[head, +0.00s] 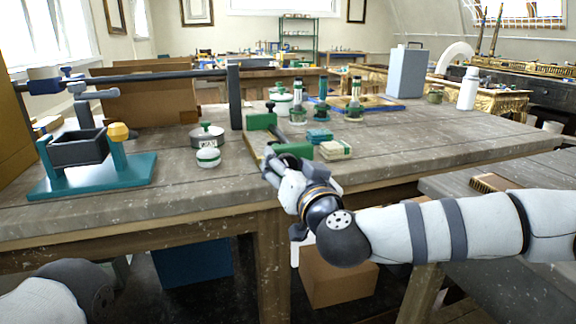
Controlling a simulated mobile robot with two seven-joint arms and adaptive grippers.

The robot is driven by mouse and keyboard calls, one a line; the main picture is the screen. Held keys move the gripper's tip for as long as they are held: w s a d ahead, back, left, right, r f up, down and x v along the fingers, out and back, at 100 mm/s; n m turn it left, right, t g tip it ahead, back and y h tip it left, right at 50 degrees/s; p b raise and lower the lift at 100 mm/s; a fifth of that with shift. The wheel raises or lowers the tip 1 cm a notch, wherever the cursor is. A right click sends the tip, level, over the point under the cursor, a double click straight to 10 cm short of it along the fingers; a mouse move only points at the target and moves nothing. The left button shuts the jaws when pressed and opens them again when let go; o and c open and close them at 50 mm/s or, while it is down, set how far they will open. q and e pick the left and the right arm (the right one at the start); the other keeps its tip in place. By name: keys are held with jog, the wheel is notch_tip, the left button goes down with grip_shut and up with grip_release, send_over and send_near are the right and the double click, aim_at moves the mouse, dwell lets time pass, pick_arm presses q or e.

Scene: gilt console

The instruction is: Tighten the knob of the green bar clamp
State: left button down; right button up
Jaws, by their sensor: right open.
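The green bar clamp lies on the wooden workbench (200,203) near its front edge. One green jaw block (262,121) stands at the far end, and another green block (297,150) is at the near end. My right gripper (270,161) is open at the near end of the clamp. The hand hides part of the clamp there, so I cannot clearly make out the knob or whether a finger touches it. Only a pale part of my left arm shows at the bottom left; its gripper is out of view.
A teal stand with a black tray (78,150) is at the left. A grey tin (207,136) and a white-green jar (208,157) stand left of the clamp. Teal sponges (319,136) and a pale stack (336,150) lie close to its right.

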jog(key=shift+c, duration=0.3)
jog(key=c, duration=1.1)
jog(key=shift+r, duration=0.1)
